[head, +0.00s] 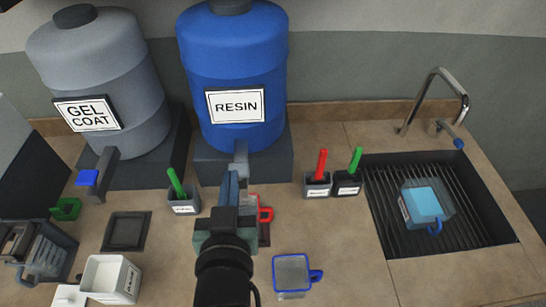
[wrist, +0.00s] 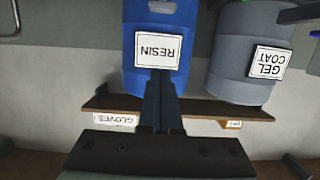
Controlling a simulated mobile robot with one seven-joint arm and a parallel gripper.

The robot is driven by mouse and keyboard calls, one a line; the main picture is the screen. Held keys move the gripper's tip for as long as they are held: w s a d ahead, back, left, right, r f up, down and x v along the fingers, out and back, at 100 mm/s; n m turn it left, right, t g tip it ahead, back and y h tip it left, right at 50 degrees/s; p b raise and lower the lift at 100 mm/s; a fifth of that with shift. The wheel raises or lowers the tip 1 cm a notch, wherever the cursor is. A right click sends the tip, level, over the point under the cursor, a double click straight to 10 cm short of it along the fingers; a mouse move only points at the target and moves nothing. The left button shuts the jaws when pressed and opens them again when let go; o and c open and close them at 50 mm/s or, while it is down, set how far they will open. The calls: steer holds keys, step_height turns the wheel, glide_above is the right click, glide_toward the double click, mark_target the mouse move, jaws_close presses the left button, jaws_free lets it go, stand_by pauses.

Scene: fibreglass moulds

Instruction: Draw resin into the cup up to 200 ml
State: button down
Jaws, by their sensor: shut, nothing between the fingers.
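The blue resin drum (head: 232,60) stands at the back, with its grey tap (head: 241,152) low on the front. A clear cup with a red handle (head: 266,214) stands below the tap, mostly hidden behind my arm; its fill level cannot be seen. My gripper (head: 232,178) is shut and empty, its fingertips just in front of and below the tap; I cannot tell whether they touch it. In the wrist view, turned upside down, the shut fingers (wrist: 161,80) overlap the drum (wrist: 158,18) below its RESIN label.
A grey gel coat drum (head: 95,75) with a blue-handled tap stands left. A clear blue-handled cup (head: 291,273) stands front right of my arm. Small holders (head: 185,206) carry red and green tools. The sink grate (head: 470,215) holds a cup with blue contents (head: 424,204).

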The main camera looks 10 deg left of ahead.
steer(key=shift+s+d+f, duration=0.2)
steer(key=shift+f, duration=0.4)
steer(key=p, duration=0.3)
glide_above(238, 168)
steer(key=s, duration=0.2)
steer(key=shift+w+d+f, duration=0.1)
steer(key=shift+d+f, duration=0.1)
steer(key=shift+f, duration=0.3)
steer(key=shift+d+f, duration=0.15)
steer(key=shift+f, duration=0.3)
step_height(238, 168, down, 3)
steer(key=shift+w+r+p, duration=0.15)
steer(key=shift+p, duration=0.15)
steer(key=shift+f, duration=0.9)
steer(key=shift+f+b, duration=0.95)
steer(key=shift+f, duration=0.25)
stand_by(2.9)
